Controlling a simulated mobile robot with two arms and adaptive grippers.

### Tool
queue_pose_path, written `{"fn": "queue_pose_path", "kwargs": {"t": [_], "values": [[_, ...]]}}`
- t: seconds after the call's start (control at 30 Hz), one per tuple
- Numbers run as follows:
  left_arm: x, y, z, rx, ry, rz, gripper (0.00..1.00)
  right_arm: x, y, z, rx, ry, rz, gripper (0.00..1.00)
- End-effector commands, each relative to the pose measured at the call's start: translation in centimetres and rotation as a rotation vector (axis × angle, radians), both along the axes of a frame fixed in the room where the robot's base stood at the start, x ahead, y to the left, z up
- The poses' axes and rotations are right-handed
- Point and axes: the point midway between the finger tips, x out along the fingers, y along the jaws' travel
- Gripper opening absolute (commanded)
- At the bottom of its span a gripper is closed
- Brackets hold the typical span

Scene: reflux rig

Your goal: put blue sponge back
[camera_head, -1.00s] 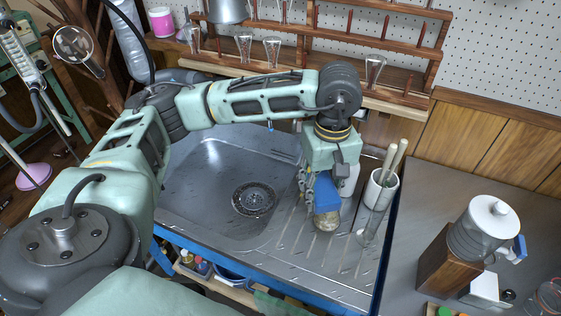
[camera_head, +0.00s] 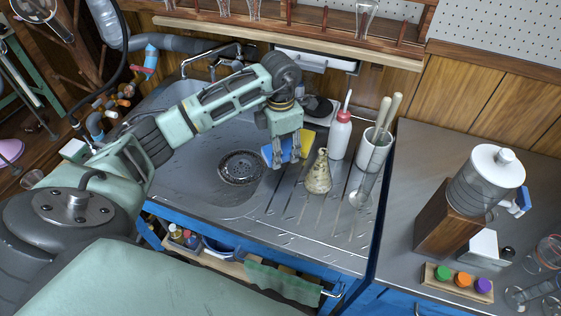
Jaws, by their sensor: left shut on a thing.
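The blue sponge (camera_head: 268,154) is held in my left gripper (camera_head: 287,158), whose fingers are shut on it. The gripper points down at the right edge of the sink basin, and its fingers cover part of the sponge. I cannot tell whether the sponge touches the steel. A yellow sponge (camera_head: 307,142) is just right of the gripper, partly hidden by it. A stained conical flask (camera_head: 318,173) stands upright on the ribbed drainboard (camera_head: 290,205), right of the gripper and apart from it. My right gripper is out of view.
A white bottle with a red collar (camera_head: 340,137) and a white pot of brushes (camera_head: 374,152) stand right of the flask. The sink drain (camera_head: 240,167) lies left of the gripper. The front of the drainboard is clear.

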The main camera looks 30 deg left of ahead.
Motion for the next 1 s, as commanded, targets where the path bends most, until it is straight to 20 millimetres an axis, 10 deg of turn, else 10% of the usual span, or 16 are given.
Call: {"fn": "queue_pose_path", "kwargs": {"t": [0.83, 0.87, 1.0], "values": [[0.0, 0.0, -5.8, 0.0, -0.001, -0.004, 0.23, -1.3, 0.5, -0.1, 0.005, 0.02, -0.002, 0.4], [0.0, 0.0, -5.8, 0.0, -0.001, -0.004, 0.45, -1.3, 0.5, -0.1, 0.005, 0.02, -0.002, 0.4], [0.0, 0.0, -5.7, 0.0, -0.001, -0.004, 0.57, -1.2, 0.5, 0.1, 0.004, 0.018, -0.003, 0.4]]}}
